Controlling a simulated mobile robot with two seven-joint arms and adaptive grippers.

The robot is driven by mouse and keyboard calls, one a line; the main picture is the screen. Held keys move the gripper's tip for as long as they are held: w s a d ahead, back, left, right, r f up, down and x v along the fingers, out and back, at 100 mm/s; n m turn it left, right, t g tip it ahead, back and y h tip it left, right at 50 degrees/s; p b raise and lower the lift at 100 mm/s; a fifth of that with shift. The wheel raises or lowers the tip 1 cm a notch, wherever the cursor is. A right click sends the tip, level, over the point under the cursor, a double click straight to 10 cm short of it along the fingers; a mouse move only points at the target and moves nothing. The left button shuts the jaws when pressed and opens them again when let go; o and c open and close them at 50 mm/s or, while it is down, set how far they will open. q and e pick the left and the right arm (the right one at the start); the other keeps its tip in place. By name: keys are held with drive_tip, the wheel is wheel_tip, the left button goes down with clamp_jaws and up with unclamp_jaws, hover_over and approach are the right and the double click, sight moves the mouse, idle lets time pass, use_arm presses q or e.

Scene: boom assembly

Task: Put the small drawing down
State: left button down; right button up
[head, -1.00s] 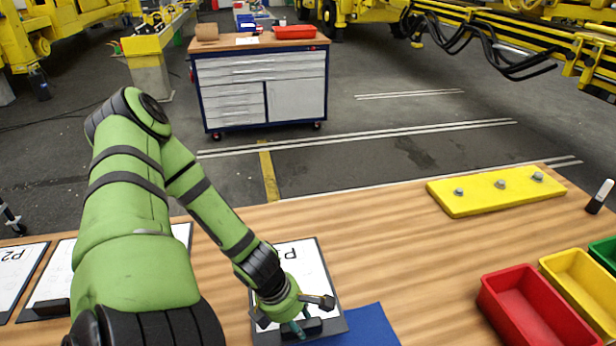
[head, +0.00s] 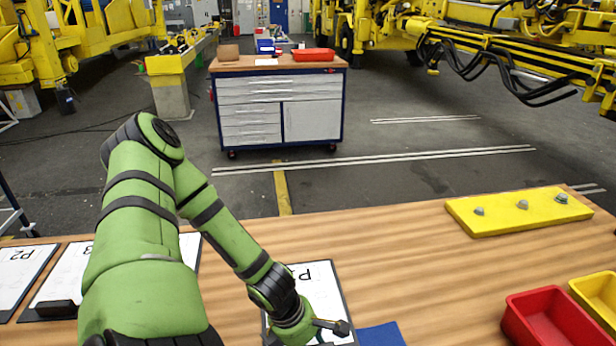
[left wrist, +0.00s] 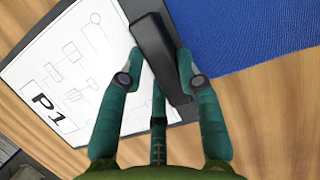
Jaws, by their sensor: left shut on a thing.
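The small drawing is a white sheet marked P1 (head: 318,282) on a dark clipboard. It lies flat at the wooden table's front, in the lower middle of the head view. The drawing fills the left of the left wrist view (left wrist: 75,65). My left gripper (left wrist: 160,70) is shut on the black clip (left wrist: 155,45) at the board's edge. I cannot tell whether the board rests fully on the table. My right gripper is not in view.
A blue mat (head: 382,335) lies right beside the clipboard. Other drawings, including P2 (head: 22,275), lie at the left. A yellow plate with bolts (head: 520,211), a red bin (head: 552,320) and a yellow bin (head: 600,292) are at the right. The table's middle is clear.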

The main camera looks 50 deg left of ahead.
use_arm(q)
drive_tip(key=shift+s+f, duration=0.4)
drive_tip(key=shift+f, duration=0.15)
drive_tip(key=c, duration=0.9)
unclamp_jaws()
drive_tip(key=shift+r, duration=0.1)
drive_tip(key=shift+o, duration=0.2)
drive_tip(key=shift+w+a, duration=0.15)
drive_tip(key=shift+w, duration=0.1)
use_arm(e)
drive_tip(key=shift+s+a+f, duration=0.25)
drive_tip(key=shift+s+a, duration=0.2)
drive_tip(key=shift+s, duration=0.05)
use_arm(q)
drive_tip(key=shift+r+p, duration=0.55)
drive_tip(key=shift+r, duration=0.15)
drive_tip(key=p+v, duration=0.2)
drive_tip(key=v, duration=0.9)
drive_tip(key=shift+r+p, duration=0.15)
drive_tip(key=shift+p, duration=0.25)
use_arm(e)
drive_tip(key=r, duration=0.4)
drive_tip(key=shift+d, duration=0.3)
